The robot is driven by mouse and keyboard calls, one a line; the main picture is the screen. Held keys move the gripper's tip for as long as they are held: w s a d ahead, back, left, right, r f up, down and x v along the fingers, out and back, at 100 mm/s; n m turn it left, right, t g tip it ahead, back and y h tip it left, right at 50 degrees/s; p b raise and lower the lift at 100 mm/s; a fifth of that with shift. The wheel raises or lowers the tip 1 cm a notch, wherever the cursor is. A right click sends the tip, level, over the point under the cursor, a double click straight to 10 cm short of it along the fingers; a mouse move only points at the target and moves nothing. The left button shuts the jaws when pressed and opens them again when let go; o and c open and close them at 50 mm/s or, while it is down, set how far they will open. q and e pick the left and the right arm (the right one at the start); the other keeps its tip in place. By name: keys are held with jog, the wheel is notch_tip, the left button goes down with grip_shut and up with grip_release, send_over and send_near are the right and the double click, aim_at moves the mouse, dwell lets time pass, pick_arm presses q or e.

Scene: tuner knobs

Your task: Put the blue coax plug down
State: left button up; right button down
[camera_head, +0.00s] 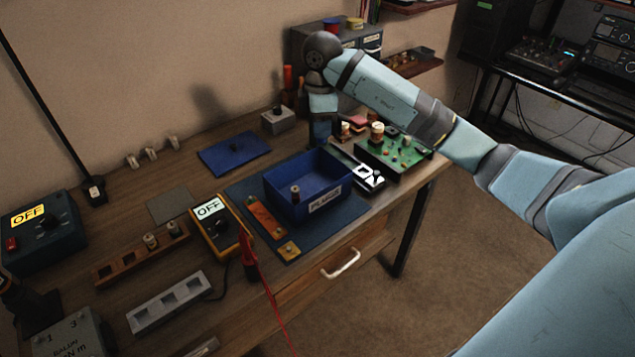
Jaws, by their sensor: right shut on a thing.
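My right arm reaches in from the right, and its wrist bends down over the back of the bench. My right gripper (321,136) points down just behind the blue bin (318,201), beside the green circuit board. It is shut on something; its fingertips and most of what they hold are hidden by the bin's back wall. I take the held thing to be the blue coax plug, but cannot make out its shape. A small dark and tan knob shows inside the bin. My left gripper is not in view.
The green board (395,152) with several knobs stands right of the gripper. A blue mat (222,162) with a dark piece lies to the left, near a grey box (278,121). A yellow meter reading OFF (218,234) stands left of the bin. Bare wood shows at back left.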

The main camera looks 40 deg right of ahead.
notch_tip(320, 180, down, 10)
jog(key=shift+r+b, duration=0.1)
jog(key=shift+b, duration=0.2)
jog(key=shift+f, duration=2.55)
jog(key=shift+f, duration=0.15)
jog(key=c, duration=1)
grip_release()
